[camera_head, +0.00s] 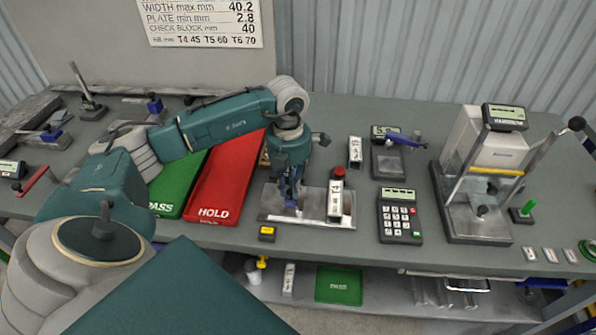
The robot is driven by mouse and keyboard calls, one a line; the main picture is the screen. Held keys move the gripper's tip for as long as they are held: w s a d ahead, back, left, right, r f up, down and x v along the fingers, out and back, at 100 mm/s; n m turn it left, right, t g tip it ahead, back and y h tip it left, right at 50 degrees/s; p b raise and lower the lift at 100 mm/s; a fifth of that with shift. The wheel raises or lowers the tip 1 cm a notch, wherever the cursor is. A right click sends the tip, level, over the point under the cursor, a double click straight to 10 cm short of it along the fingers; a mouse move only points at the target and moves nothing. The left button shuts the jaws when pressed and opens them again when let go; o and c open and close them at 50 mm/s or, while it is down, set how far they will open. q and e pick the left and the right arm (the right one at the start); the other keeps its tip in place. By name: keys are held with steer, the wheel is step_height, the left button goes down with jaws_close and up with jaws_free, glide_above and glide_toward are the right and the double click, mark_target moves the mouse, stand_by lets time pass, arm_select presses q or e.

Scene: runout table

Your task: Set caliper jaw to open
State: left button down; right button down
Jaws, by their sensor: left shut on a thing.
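My left gripper (290,196) reaches down over a flat metal fixture (266,212) at the middle front of the table. It is shut on a small blue part (290,205) low on this fixture, which looks like the caliper's sliding jaw. The fingers hide most of the blue part, so its exact opening cannot be told. A pale bar marked T4 (335,203) stands on the right of the fixture, with a red knob (338,172) at its top. My right gripper is not in view.
A red HOLD tray (222,180) and a green PASS tray (176,185) lie left of the fixture. A keypad device (399,216), a small scale with a blue-handled tool (403,139) and a lever press (482,170) stand to the right.

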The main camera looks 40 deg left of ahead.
mark_target(288, 191)
arm_select(q)
steer(key=shift+a, duration=0.2)
steer(key=c, duration=1.6)
jaws_free()
steer(key=shift+s, duration=0.1)
steer(key=shift+s+a, duration=0.1)
steer(key=shift+r, duration=0.5)
step_height(288, 191, up, 11)
steer(key=shift+r, duration=0.1)
